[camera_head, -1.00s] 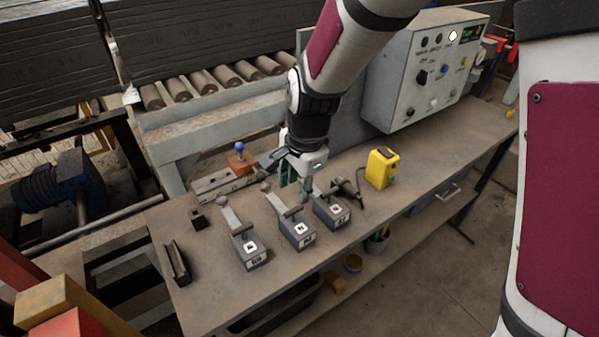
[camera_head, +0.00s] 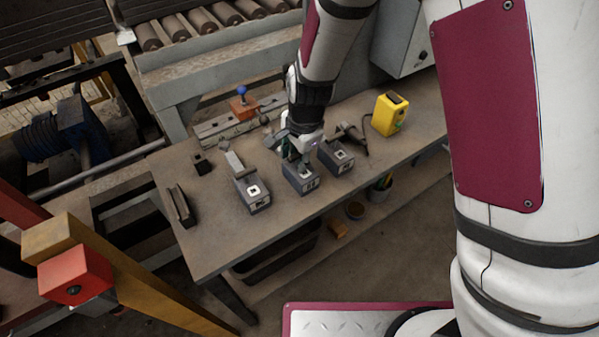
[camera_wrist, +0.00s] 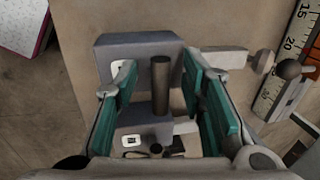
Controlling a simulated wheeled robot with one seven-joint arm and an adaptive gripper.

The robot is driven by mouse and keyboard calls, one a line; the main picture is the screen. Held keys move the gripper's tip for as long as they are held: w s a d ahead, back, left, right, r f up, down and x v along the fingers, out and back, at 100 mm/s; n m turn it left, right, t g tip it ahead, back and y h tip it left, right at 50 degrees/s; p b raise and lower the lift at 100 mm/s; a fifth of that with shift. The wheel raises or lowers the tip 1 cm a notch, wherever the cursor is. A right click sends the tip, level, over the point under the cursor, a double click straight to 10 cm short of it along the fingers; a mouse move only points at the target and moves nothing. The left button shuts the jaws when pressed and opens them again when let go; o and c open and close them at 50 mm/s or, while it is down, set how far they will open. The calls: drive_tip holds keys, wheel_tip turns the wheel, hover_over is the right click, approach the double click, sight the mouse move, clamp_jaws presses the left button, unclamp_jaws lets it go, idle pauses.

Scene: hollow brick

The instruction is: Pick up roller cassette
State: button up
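Three grey roller cassettes with white square tags stand in a row on the workbench (camera_head: 225,235): the left one (camera_head: 254,193), the middle one (camera_head: 302,183) and the right one (camera_head: 338,158). My gripper (camera_head: 295,150) is low over the middle cassette and hides its rear part. In the wrist view my gripper (camera_wrist: 164,108) is open, its green-padded fingers on either side of a dark upright-looking roller (camera_wrist: 160,85) on a grey cassette block (camera_wrist: 135,47). A gap shows between the roller and both fingers. Another tagged grey part (camera_wrist: 150,133) shows below.
A yellow box (camera_head: 390,114) stands at the right of the bench. A fixture with a blue knob (camera_head: 242,90) and a scale lies behind the cassettes. A small dark block (camera_head: 201,163) and a dark bracket (camera_head: 181,205) are at the left. A grey control cabinet (camera_head: 404,40) stands behind.

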clamp_jaws()
drive_tip(key=shift+r, duration=0.1)
